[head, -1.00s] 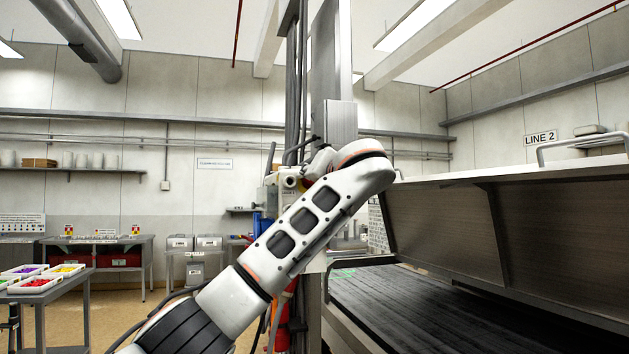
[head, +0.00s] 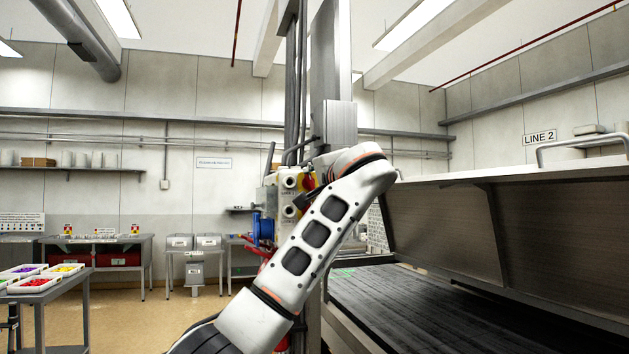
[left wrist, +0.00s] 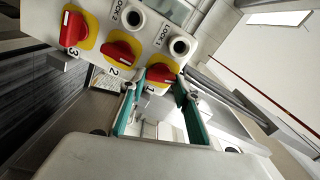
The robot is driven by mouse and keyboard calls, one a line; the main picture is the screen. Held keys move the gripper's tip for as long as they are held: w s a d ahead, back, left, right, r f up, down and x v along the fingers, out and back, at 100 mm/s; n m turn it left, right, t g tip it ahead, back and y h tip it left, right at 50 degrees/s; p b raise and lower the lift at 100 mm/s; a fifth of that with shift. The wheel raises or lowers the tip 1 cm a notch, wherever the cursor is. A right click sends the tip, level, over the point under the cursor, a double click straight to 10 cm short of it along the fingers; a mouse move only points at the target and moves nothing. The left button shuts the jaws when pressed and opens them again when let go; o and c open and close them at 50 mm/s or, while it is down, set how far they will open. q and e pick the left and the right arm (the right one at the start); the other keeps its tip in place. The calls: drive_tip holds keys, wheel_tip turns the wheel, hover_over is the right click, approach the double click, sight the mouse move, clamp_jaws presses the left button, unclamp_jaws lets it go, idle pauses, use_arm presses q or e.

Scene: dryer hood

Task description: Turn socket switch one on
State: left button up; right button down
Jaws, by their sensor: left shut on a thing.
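A pale switch panel (head: 270,192) on the column shows partly behind my left arm in the head view. In the left wrist view, switch one (left wrist: 160,73) is a red knob on a yellow plate, marked 1, nearest my gripper. My left gripper (left wrist: 158,88) has its green-edged fingers on either side of this knob and is shut on it. Switch two (left wrist: 121,50) and switch three (left wrist: 72,29) are similar red knobs further up and left. In the head view, the left gripper (head: 308,187) is mostly hidden by my arm.
Round lock sockets marked LOCK 1 (left wrist: 180,46) and LOCK 2 (left wrist: 133,17) sit beside the switches. The dryer hood (head: 440,225) stands open above a dark conveyor (head: 430,310) at the right. A table with coloured trays (head: 45,280) stands at the left.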

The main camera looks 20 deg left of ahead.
use_arm(q)
drive_tip(key=shift+f+m, duration=0.1)
drive_tip(key=shift+m, duration=1.7)
drive_tip(key=o, duration=0.8)
drive_tip(key=shift+o, duration=0.2)
drive_tip(key=shift+d, duration=0.1)
drive_tip(key=v, duration=1.2)
